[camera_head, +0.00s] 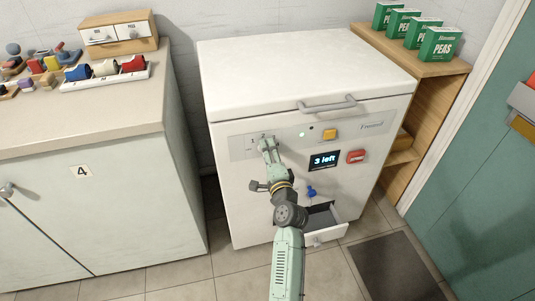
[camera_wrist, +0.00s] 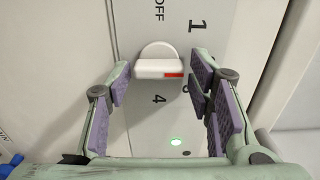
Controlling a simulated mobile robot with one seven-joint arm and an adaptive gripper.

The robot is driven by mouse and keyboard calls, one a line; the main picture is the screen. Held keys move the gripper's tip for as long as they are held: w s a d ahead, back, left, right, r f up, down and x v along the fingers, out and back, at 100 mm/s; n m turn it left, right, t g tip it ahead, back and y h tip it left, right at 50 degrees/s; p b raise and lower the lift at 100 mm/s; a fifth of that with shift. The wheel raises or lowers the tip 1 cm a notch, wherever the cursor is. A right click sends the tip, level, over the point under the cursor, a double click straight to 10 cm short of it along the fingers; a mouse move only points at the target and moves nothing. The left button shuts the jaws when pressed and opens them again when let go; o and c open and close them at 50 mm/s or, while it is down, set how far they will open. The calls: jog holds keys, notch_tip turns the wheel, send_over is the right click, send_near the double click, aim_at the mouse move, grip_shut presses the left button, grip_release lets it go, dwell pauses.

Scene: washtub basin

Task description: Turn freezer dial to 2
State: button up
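The freezer dial (camera_wrist: 157,60) is a white knob with a raised bar. A red mark sits at the bar's right end in the wrist view. "OFF" (camera_wrist: 158,10) and "1" (camera_wrist: 197,25) are printed above it, and "4" (camera_wrist: 158,99) below. Another character to the right is mostly hidden by a finger. My gripper (camera_wrist: 160,80) is open, with its purple-padded fingers on either side of the dial and gaps visible between them. In the head view, my gripper (camera_head: 267,143) is at the left of the freezer's (camera_head: 300,75) front panel, hiding the dial.
The panel carries a green light (camera_head: 302,134), a yellow button (camera_head: 329,134) and a display (camera_head: 325,160) reading "3 left". A red switch (camera_head: 356,156), a blue knob (camera_head: 311,191) and an open drawer (camera_head: 327,234) are lower. A counter (camera_head: 90,120) stands left.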

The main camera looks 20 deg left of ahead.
jog(key=shift+o, duration=0.7)
jog(key=shift+s, duration=0.1)
jog(key=v, duration=1.2)
